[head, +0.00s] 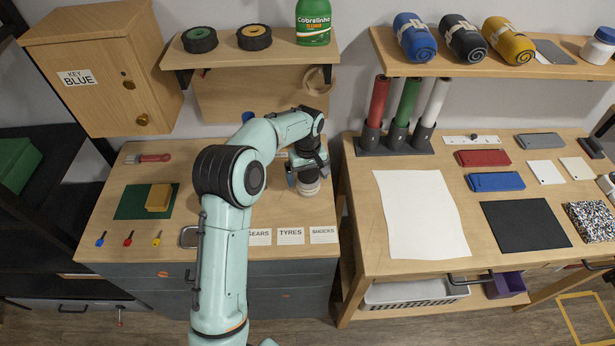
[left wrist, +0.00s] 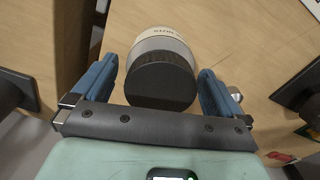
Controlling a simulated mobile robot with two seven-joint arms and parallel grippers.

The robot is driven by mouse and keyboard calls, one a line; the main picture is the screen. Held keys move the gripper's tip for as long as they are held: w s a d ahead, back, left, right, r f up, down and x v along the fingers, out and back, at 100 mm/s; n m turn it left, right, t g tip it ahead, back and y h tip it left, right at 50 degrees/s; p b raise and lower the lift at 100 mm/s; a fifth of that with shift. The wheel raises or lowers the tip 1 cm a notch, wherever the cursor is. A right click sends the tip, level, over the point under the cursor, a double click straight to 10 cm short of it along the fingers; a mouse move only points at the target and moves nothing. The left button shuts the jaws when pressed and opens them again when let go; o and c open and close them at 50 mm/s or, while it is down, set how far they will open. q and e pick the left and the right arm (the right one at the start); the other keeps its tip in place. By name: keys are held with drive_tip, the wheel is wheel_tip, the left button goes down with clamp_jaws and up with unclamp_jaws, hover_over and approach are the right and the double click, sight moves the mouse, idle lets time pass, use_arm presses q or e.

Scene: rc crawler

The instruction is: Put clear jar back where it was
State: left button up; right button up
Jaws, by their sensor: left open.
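A small jar (head: 309,185) with a pale lower part stands on the left wooden worktop near its right edge. In the left wrist view the jar (left wrist: 160,78) shows a dark round end towards me, a grey band and a pale label with lettering too small to read surely. My left gripper (head: 305,175) is at the jar, with its blue fingers on either side. The wrist view shows a gap between each finger and the jar, so the gripper is open around it. Part of the jar is hidden by the gripper in the head view. My right gripper is not in view.
Paper labels for gears and tyres (head: 290,236) lie at the worktop's front. A shelf (head: 250,50) with wheels and a green bottle (head: 313,22) hangs above. A wooden cabinet (head: 100,65) is at left. The right table (head: 350,240) holds a white sheet and coloured blocks.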

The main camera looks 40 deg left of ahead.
use_arm(q)
wheel_tip(320, 180, up, 11)
drive_tip(key=shift+r+p, duration=0.1)
drive_tip(key=shift+p, duration=0.5)
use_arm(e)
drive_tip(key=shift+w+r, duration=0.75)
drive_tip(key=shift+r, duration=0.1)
